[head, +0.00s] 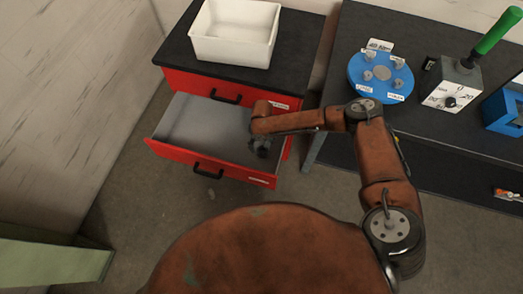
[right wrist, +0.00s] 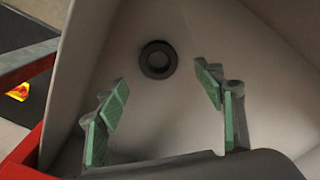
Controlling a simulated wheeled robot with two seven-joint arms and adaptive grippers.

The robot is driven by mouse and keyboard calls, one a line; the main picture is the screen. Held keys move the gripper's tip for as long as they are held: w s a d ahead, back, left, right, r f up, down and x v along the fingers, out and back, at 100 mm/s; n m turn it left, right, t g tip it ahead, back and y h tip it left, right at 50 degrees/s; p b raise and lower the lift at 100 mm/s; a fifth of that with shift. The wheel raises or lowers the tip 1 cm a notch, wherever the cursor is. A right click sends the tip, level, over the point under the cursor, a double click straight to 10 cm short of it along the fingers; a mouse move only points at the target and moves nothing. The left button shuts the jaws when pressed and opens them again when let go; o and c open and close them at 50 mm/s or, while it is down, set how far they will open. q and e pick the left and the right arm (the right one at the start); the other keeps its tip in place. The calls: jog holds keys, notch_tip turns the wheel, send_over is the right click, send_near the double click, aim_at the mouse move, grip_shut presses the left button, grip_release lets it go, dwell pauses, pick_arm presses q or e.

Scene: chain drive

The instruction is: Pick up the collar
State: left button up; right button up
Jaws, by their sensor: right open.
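The collar (right wrist: 158,59) is a dark ring lying flat on the grey drawer floor in the right wrist view. It lies beyond my right gripper (right wrist: 162,85), roughly centred between its green-padded fingers and apart from them. The fingers are open and empty. In the head view my right gripper (head: 262,147) is over the right part of the open red drawer (head: 160,135), and the collar cannot be made out there. My left gripper is in neither view.
A white bin (head: 236,32) stands on the dark top of the red cabinet (head: 195,83). To the right, a dark workbench (head: 345,65) holds a blue round plate (head: 357,83) and a grey box with a green-handled lever (head: 455,80). The drawer walls stand close around the right gripper.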

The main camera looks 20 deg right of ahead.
aim_at(263, 153)
notch_tip(263, 153, down, 6)
jog(key=shift+s+d+r+b, duration=0.1)
jog(key=shift+d+b, duration=0.05)
jog(key=shift+b, duration=0.95)
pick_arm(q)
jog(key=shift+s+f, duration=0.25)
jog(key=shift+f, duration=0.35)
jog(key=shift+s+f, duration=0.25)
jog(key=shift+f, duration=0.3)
pick_arm(e)
jog(key=shift+c, duration=0.3)
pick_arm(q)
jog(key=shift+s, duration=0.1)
pick_arm(e)
jog(key=c, duration=1.6)
